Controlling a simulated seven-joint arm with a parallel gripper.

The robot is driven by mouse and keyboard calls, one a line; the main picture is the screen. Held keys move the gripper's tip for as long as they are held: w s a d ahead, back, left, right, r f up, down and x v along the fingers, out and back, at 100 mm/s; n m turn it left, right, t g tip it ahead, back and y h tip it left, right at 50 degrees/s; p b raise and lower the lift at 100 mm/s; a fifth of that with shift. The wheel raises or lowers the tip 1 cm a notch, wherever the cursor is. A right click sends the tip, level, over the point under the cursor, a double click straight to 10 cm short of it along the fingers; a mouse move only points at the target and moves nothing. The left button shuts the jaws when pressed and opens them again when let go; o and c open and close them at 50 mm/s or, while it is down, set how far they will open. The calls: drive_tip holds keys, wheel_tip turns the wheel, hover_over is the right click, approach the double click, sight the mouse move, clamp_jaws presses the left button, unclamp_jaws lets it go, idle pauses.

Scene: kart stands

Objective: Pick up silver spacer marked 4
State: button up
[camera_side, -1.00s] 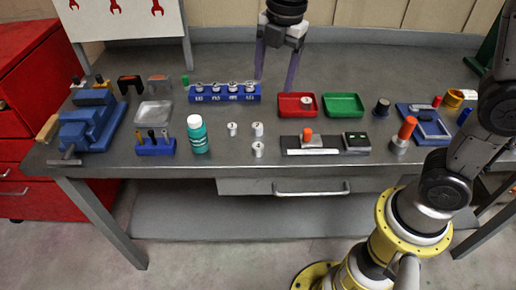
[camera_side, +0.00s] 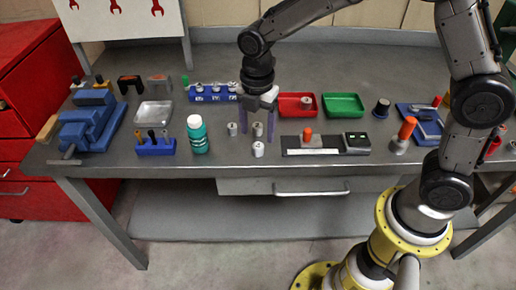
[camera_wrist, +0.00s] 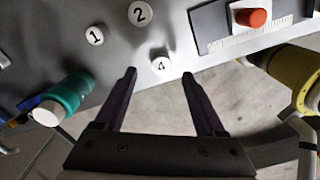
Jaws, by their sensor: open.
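The silver spacer marked 4 (camera_wrist: 161,65) stands upright near the table's front edge, its number showing on the top face in the wrist view. In the side view it is the front one of three small spacers (camera_side: 258,150). My gripper (camera_side: 257,136) is open and empty, pointing down above the spacers. In the wrist view its two dark fingers (camera_wrist: 159,73) appear on either side of spacer 4, with clear gaps and no visible contact. Their height above it is hard to tell.
Spacer 1 (camera_wrist: 95,35) and spacer 2 (camera_wrist: 140,13) stand just behind. A teal bottle (camera_side: 198,136) is to the left, and a plate with an orange-knobbed block (camera_side: 307,140) to the right. A blue rack (camera_side: 212,94) and red tray (camera_side: 290,105) lie behind.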

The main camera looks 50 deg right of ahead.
sight(258, 146)
wheel_tip(258, 146, down, 5)
drive_tip(key=shift+s+r, duration=0.1)
clamp_jaws()
idle(0.5)
